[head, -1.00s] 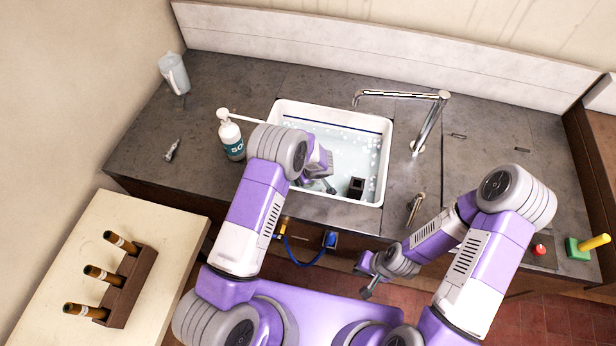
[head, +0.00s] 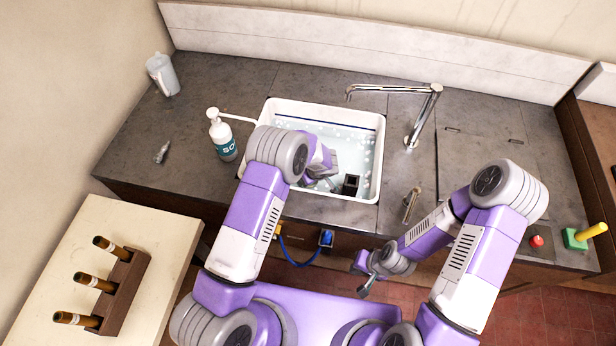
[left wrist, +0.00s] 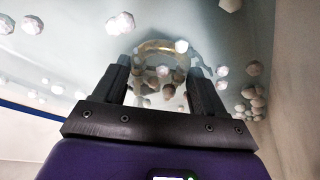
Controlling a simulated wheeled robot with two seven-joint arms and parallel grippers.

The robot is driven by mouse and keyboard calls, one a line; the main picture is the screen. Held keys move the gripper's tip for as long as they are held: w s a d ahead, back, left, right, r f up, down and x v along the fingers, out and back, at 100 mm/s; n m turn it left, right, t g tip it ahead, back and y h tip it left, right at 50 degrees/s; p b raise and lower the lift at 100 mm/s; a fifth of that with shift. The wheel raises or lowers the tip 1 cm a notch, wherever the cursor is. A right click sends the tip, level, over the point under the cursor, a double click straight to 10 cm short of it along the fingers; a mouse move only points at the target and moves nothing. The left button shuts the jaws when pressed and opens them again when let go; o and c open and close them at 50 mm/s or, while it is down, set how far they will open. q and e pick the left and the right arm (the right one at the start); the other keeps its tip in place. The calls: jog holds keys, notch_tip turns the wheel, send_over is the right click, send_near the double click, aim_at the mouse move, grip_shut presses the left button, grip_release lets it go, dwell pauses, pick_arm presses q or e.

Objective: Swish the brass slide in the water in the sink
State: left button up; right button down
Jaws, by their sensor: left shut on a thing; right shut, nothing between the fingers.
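The white sink (head: 378,165) is set in the counter and holds pale, sudsy water (head: 356,145). The slide is not clearly visible in the head view. My right gripper (head: 366,288) is shut and empty, in front of the counter and low down.
A chrome faucet (head: 425,115) stands to the right, a soap bottle (head: 222,138) to the left. A wooden rack (head: 122,290) holds brown tubes.

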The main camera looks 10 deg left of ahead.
pick_arm(q)
jog(key=shift+a, duration=0.15)
jog(key=shift+a+b, duration=0.5)
jog(key=shift+a, duration=0.9)
jog(key=shift+d, duration=0.2)
jog(key=shift+d+b, duration=0.8)
jog(key=shift+d, duration=0.55)
jog(key=shift+a, duration=0.15)
jog(key=shift+a+b, duration=0.5)
jog(key=shift+a, duration=0.85)
